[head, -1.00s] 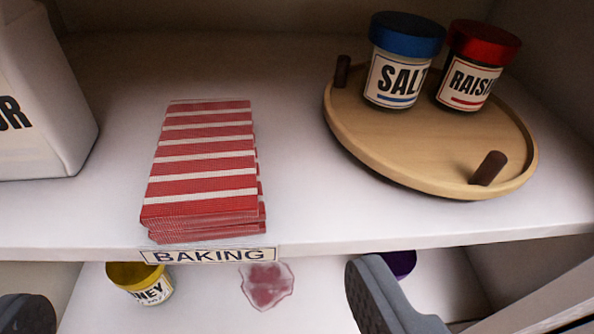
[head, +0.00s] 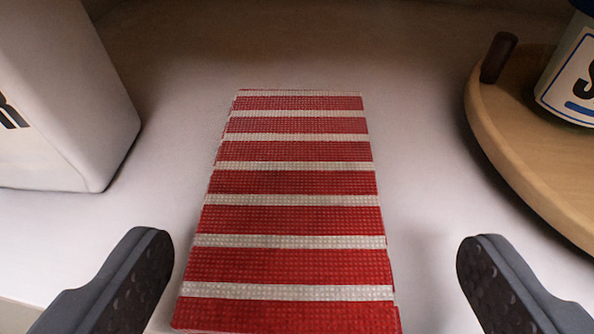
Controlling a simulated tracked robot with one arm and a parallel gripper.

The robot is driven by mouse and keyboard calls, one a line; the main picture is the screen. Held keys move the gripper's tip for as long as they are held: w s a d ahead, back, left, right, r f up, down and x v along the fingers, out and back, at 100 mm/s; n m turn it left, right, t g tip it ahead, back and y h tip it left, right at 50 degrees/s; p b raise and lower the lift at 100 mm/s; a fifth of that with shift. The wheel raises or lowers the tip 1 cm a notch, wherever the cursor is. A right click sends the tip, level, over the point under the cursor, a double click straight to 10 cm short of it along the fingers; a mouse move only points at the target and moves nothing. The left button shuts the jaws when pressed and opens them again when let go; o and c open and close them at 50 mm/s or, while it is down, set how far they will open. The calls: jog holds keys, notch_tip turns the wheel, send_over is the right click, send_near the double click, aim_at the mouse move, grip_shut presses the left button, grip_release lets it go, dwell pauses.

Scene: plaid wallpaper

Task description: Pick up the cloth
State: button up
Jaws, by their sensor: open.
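The cloth (head: 294,180) is red with white stripes and lies folded on the white shelf (head: 420,215), in the middle of the head view. Its near end reaches the bottom edge of the picture. My gripper (head: 316,262) is open and empty, with one dark finger to the left of the cloth's near part and the other to its right. Both fingers appear apart from the cloth. I cannot tell how high the fingertips are above the shelf.
A white container (head: 60,100) with dark lettering stands at the left. A round wooden tray (head: 520,140) with a dark peg (head: 498,57) is at the right, and a labelled jar (head: 572,75) stands on it. The shelf behind the cloth is clear.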

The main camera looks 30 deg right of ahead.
aim_at(295, 244)
jog(key=shift+a+p+x, duration=0.15)
jog(key=shift+p+x, duration=0.05)
jog(key=shift+x, duration=1)
jog(key=shift+a+p+x, duration=0.1)
jog(key=shift+p+x, duration=0.05)
jog(key=shift+x, duration=1.1)
jog(key=shift+w+r, duration=0.1)
jog(key=c, duration=1.1)
